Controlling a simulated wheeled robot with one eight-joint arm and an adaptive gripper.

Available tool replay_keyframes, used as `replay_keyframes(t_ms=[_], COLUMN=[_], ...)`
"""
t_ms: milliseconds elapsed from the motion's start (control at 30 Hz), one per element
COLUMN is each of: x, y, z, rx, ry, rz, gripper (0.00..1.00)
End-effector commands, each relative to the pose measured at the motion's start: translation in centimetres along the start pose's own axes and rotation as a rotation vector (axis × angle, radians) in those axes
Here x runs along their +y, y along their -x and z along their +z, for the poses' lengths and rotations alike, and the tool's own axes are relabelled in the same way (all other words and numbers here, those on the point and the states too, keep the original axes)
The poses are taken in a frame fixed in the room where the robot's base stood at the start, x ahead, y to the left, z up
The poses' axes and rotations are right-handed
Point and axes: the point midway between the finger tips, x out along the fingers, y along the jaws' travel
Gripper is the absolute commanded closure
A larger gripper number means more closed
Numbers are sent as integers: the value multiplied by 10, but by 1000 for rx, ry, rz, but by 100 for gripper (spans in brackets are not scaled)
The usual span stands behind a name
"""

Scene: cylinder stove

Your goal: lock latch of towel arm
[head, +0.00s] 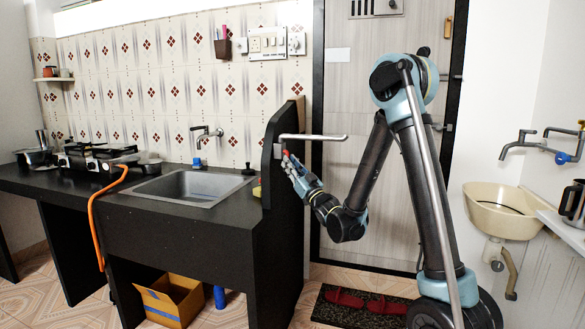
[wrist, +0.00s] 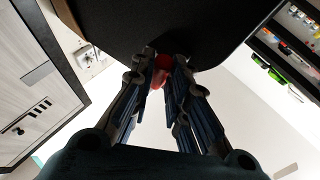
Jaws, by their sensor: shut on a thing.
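The towel arm (head: 315,137) is a pale horizontal bar. It sticks out to the right from the black side panel (head: 283,205) at the end of the counter. A small red part, seemingly its latch (head: 285,154), sits just below the bar's mount. In the wrist view the red latch (wrist: 161,64) lies between my fingertips, against the dark panel. My gripper (wrist: 162,72) is shut on it, and the fingers partly cover it. In the head view my gripper (head: 290,164) reaches in from the right, below the bar. Which way the latch is turned cannot be told.
The black counter (head: 90,183) with a sink (head: 190,187) and stove (head: 95,155) lies left of the panel. A door (head: 345,220) stands behind my arm. A washbasin (head: 500,210) is at the right. An open cardboard box (head: 172,302) is under the counter.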

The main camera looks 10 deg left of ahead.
Motion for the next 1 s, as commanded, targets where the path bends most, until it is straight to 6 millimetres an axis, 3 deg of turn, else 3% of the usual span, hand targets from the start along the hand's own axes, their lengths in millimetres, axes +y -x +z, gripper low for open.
replay_keyframes(t_ms=[200,233,300,733,1000], x=[2,2,2,2,16], y=[0,0,0,3,32], z=[0,0,0,4,34], rx=[-2,-3,-3,-39,-306], ry=[1,1,1,26,204], rz=[3,3,3,13,83], gripper=[100,78,64,64,64])
